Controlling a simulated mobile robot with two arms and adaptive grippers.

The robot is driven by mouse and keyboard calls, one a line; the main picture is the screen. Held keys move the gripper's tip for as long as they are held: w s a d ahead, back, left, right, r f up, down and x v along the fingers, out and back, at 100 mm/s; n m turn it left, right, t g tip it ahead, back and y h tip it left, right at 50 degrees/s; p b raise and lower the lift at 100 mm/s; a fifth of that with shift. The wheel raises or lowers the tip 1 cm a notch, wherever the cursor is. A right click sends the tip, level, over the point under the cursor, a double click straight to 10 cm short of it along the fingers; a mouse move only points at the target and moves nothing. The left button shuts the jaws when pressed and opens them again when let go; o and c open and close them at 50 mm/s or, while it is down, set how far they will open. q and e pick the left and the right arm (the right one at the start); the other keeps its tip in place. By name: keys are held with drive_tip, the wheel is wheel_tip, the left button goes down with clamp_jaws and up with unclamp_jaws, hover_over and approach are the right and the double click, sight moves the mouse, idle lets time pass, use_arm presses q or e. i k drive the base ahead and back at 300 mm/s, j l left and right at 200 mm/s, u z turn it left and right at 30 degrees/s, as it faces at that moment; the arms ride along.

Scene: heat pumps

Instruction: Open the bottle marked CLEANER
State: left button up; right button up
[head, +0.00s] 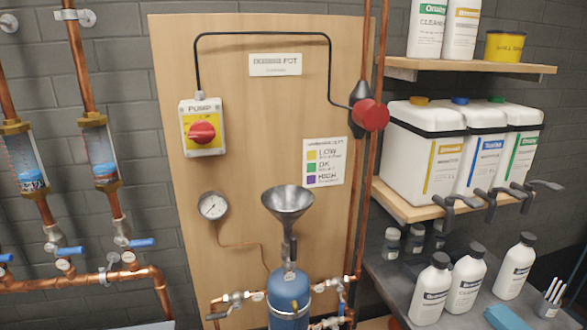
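Three white bottles with black caps stand upright on the grey bench at the lower right: a left one (432,290), a middle one (466,279) and a right one (515,267). The middle label seems to begin with "CLEAN", but the small print is blurred; the other two labels are not legible. Neither of my grippers is in view.
White jerrycans (414,150) with dark taps stand on the middle shelf (407,204), above the bench (392,277). Small jars (392,244) stand behind the bottles. A blue cloth (506,317) and a pen cup (547,306) are nearby. A funnel (288,203) and copper pipes stand left.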

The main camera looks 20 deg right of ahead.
sight(468, 275)
drive_tip(key=z, duration=1.7)
drive_tip(key=l+u, duration=0.15)
drive_tip(key=i, duration=0.05)
